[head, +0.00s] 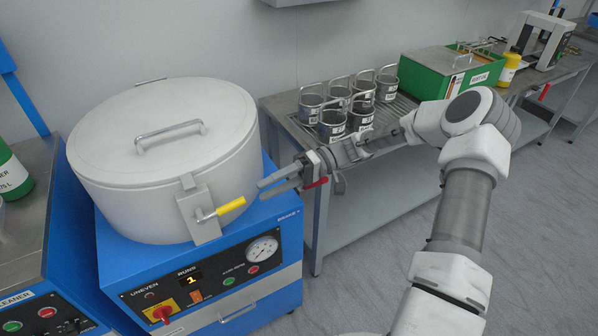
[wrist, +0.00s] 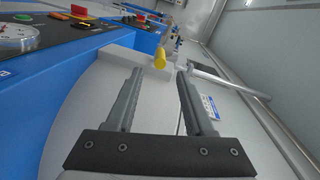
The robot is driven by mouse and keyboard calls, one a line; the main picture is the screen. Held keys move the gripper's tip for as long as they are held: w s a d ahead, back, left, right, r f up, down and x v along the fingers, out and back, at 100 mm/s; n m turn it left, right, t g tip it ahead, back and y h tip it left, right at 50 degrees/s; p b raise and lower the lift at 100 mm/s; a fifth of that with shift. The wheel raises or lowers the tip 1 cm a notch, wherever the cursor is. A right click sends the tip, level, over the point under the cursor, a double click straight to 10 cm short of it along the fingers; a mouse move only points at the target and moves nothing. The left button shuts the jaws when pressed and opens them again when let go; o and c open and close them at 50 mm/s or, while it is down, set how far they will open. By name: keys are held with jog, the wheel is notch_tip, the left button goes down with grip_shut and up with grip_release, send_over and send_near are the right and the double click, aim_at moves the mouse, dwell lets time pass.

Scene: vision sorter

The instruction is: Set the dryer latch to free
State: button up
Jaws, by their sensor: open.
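The dryer is a white lidded drum (head: 130,200) on a blue base (head: 150,265). Its latch plate (head: 187,205) is on the drum's front right, with a yellow-handled lever (head: 231,206) pointing right and slightly up. My gripper (head: 263,189) is open and empty, just right of the yellow handle's tip and slightly above it. In the wrist view the yellow handle (wrist: 160,57) shows beyond and between the fingertips of my gripper (wrist: 160,71). I see no contact between them.
A lid handle (head: 170,130) tops the drum. The base's front has a red-yellow switch (head: 161,313), a gauge (head: 263,250) and buttons. Right of it, a bench (head: 292,123) holds several metal canisters (head: 333,125) and a green box (head: 425,75). Floor is clear at right.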

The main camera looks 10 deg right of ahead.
jog(key=v, duration=0.8)
jog(key=shift+d, duration=0.35)
